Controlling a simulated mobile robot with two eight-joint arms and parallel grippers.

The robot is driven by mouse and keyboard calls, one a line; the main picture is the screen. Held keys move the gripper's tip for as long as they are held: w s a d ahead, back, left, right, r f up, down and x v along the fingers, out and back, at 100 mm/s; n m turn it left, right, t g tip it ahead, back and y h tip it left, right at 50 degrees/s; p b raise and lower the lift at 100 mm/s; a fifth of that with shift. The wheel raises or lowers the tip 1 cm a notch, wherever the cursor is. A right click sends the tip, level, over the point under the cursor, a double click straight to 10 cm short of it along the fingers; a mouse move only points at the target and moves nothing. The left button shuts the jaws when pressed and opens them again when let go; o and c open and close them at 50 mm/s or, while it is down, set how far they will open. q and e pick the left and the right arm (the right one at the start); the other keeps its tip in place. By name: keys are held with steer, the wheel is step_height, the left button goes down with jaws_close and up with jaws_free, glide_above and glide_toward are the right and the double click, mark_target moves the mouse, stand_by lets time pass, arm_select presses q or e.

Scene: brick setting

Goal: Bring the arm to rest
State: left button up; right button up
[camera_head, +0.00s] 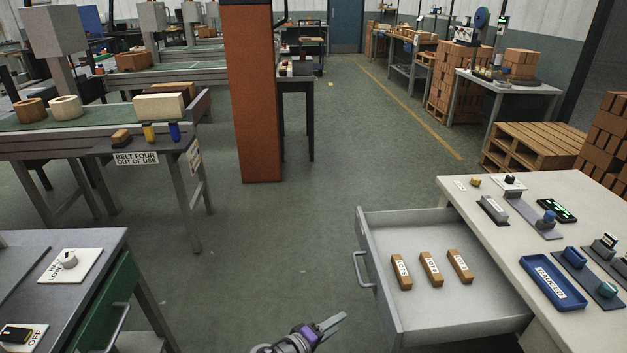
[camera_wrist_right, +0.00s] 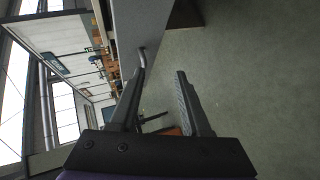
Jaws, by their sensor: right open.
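My right gripper (camera_head: 333,322) shows at the bottom middle of the head view, in front of and to the left of the open drawer (camera_head: 440,318). It is over the floor, apart from the drawer, and holds nothing. In the right wrist view the gripper (camera_wrist_right: 161,85) has its two dark fingers spread apart with nothing between them but background. The drawer's handle (camera_head: 362,269) faces left. My left gripper is not in the head view.
Three labelled brown blocks (camera_head: 431,269) lie in the drawer. The white table above holds a blue tray (camera_head: 552,306) and several small devices. A grey bench (camera_head: 98,250) with a green drawer (camera_head: 108,308) stands at left. The floor (camera_head: 270,240) between is clear.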

steer(key=s+d+r+m+g+y, duration=0.25)
steer(key=s+d, duration=0.35)
steer(key=d, duration=0.3)
steer(key=s+d+m+g+y, duration=0.1)
steer(key=s+d+m+y, duration=0.2)
steer(key=s, duration=0.8)
steer(key=s+d+m+g+y, duration=0.15)
steer(key=s+y, duration=0.25)
steer(key=s, duration=0.7)
arm_select(q)
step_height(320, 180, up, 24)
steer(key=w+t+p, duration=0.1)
steer(key=p, duration=2)
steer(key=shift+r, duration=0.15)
arm_select(e)
step_height(320, 180, up, 23)
steer(key=w+a, duration=0.1)
steer(key=shift+w+r+t, duration=0.15)
steer(key=shift+w+t, duration=0.05)
steer(key=shift+t, duration=0.2)
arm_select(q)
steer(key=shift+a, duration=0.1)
arm_select(e)
steer(key=shift+s, duration=0.1)
